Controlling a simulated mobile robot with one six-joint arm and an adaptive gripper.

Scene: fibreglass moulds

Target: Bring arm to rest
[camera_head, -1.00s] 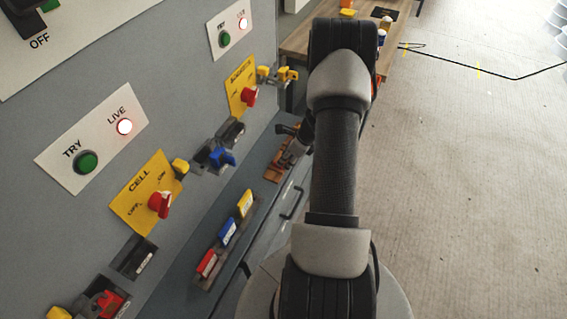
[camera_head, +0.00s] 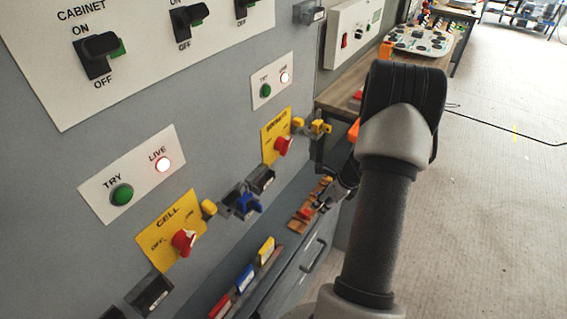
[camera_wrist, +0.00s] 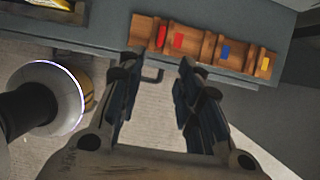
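My gripper (camera_wrist: 155,95) shows in the wrist view with its two fingers apart and nothing between them.
A grey panel on the left carries the CELL switch (camera_head: 183,243), a second red switch (camera_head: 283,146), a blue connector (camera_head: 248,203) and ON/OFF levers (camera_head: 96,47). A wooden bench (camera_head: 345,85) stands beyond. The floor (camera_head: 480,200) on the right is clear except for a cable.

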